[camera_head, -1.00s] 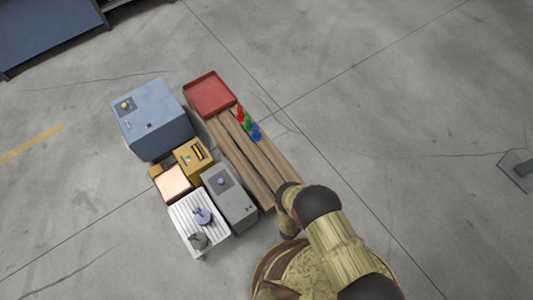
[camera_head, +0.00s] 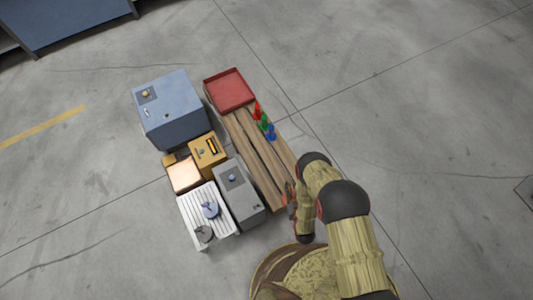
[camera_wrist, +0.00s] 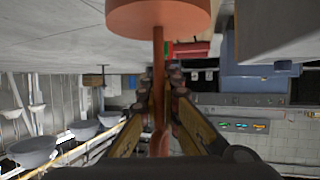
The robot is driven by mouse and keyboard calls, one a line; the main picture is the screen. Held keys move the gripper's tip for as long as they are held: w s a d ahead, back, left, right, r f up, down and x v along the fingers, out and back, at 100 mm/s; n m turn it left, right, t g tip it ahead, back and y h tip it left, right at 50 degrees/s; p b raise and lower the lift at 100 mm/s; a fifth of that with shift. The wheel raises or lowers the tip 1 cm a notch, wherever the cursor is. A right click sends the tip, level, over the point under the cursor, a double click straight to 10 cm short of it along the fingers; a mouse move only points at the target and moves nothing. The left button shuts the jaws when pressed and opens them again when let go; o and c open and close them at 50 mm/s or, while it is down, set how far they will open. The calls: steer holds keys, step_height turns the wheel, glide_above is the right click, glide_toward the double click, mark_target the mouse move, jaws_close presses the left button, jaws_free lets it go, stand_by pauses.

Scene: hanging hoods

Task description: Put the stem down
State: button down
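The stem (camera_wrist: 158,62) is a thin copper-red rod with a wide round disc (camera_wrist: 158,14) at its far end, seen in the wrist view. My gripper (camera_wrist: 159,88) is shut on the stem, with a finger on each side of the rod. The disc stands out beyond the fingertips. In the head view my gripper is small and partly hidden near the near end of the wooden planks (camera_head: 262,163). The stem cannot be made out clearly there.
A red tray (camera_head: 229,90) lies at the planks' far end, beside red, green and blue pieces (camera_head: 264,123). Left stand a blue box (camera_head: 170,107), an orange box (camera_head: 208,151), a copper-topped block (camera_head: 185,175), a grey box (camera_head: 240,195) and a white ribbed rack (camera_head: 196,213).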

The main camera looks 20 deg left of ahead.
steer(key=w+a+f+b, duration=0.8)
steer(key=w+f, duration=0.4)
steer(key=shift+f, duration=0.3)
steer(key=shift+f, duration=0.1)
steer(key=c, duration=2)
jaws_free()
steer(key=shift+s, duration=0.1)
steer(key=shift+c, duration=0.2)
steer(key=p+v, duration=0.4)
steer(key=v, duration=0.8)
